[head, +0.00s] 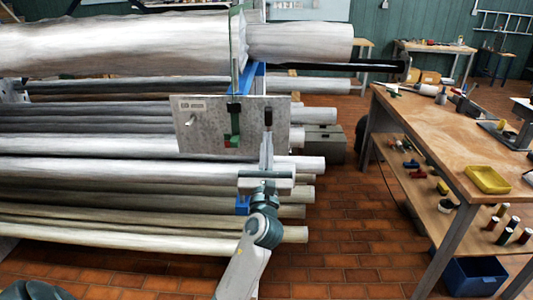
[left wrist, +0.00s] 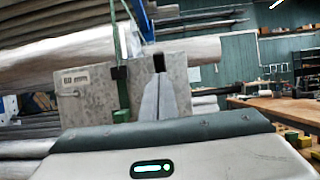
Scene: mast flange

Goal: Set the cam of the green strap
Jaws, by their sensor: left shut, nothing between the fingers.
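The green strap (head: 238,45) runs over the end of the big upper mast and down in front of a grey metal plate (head: 190,138) with a small label. In the left wrist view the strap (left wrist: 123,95) hangs left of my fingers. My left gripper (head: 267,118) is shut and empty, fingers pointing up in front of the plate, right of the strap and apart from it in the picture. My right gripper is out of view.
Several long masts (head: 130,168) lie stacked on a rack with a blue upright (head: 252,78). A wooden workbench (head: 440,135) stands at the right with a yellow tray (head: 487,179) on it. Brick floor (head: 350,240) lies open between rack and bench.

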